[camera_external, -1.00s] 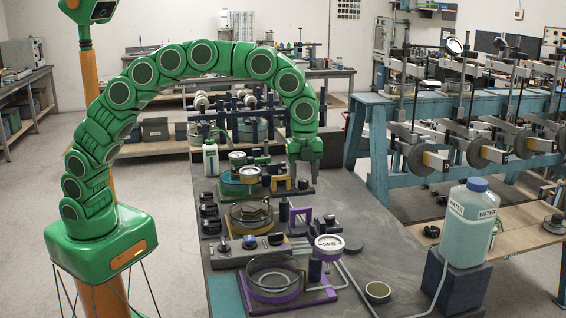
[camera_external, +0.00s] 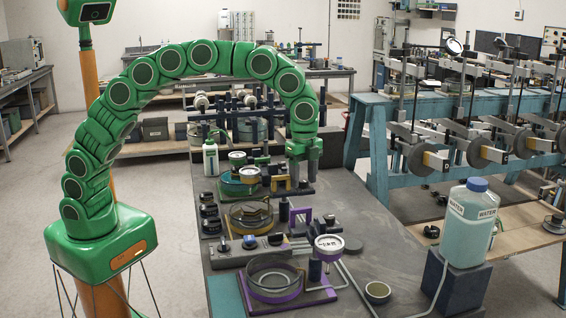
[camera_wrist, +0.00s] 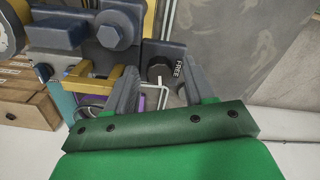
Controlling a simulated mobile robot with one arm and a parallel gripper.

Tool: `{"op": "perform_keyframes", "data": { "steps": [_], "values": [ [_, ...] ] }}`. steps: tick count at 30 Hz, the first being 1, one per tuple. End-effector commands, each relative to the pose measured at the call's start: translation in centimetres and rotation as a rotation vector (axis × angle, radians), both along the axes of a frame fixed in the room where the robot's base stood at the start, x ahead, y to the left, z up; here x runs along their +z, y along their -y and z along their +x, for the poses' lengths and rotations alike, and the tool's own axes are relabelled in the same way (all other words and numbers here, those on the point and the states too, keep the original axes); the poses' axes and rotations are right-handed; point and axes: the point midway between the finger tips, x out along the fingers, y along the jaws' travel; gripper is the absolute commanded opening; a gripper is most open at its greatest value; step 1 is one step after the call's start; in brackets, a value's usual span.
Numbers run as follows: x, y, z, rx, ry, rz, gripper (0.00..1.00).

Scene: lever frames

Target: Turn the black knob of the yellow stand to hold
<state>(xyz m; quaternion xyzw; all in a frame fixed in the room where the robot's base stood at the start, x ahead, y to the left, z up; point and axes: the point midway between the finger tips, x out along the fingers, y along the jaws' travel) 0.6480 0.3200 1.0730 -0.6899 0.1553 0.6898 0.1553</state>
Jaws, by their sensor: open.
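A dark round knob (camera_wrist: 158,71) sits on a dark plate beside the printed word FREE. No HOLD label is readable. My gripper (camera_wrist: 164,78) is open, with its two grey fingers on either side of the knob area; I cannot tell whether they touch it. In the external view my gripper (camera_external: 303,176) points down just right of the yellow bracket and hides the knob.
A purple-based ring unit (camera_external: 275,285) is nearer the camera. A water bottle (camera_external: 468,225) stands at right. Bare benchtop (camera_external: 355,215) is right of the gripper.

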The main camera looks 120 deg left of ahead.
Motion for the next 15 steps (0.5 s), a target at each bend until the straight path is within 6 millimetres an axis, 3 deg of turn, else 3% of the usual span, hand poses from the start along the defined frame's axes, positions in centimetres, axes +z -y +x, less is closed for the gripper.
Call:
{"op": "perform_keyframes", "data": {
  "steps": [15],
  "values": [
    [-0.02,0.08,0.01,0.392,-0.001,-0.001,0.56]
  ]
}}
